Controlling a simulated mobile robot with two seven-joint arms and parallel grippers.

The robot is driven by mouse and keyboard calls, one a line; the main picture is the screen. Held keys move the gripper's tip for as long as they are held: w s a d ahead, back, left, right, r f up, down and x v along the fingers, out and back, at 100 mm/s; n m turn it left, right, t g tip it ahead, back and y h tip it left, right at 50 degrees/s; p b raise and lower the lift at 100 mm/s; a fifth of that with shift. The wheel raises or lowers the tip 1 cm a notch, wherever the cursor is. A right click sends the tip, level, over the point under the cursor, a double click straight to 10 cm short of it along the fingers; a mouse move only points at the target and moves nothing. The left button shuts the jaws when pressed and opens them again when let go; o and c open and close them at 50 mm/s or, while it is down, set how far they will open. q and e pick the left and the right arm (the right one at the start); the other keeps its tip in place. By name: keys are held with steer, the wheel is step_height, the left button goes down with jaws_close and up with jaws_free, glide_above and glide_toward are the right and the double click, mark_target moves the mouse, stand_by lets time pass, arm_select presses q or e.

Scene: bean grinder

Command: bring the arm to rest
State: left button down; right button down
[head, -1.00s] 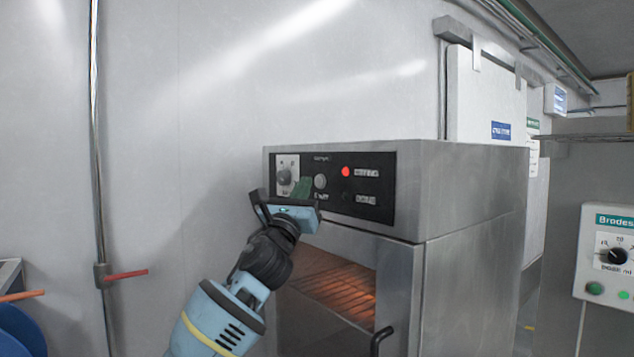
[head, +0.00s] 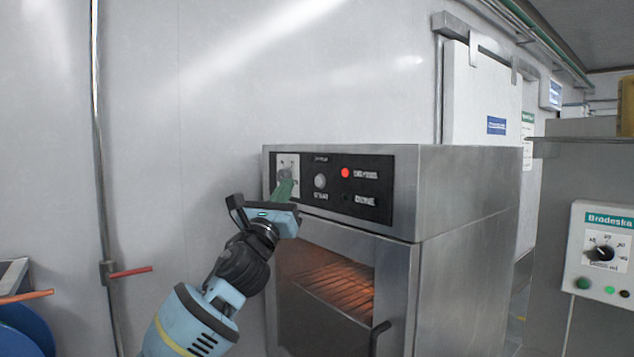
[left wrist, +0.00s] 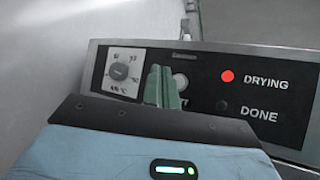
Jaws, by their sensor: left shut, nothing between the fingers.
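My left gripper (head: 285,190) is in front of the oven's control panel at its left end, in the head view. In the left wrist view its green fingers (left wrist: 162,87) are together with nothing between them. They overlap the panel in the picture, between the temperature dial (left wrist: 122,72) and the round button (left wrist: 181,81). I cannot tell how far they are from the panel. My right gripper is not in view.
The steel oven (head: 465,185) has a red lamp (head: 345,173) lit, marked DRYING, and a glowing rack (head: 335,290) inside. A pipe with a red lever (head: 130,271) and a blue drum (head: 22,328) are at left. A Brodeska control box (head: 600,250) is at right.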

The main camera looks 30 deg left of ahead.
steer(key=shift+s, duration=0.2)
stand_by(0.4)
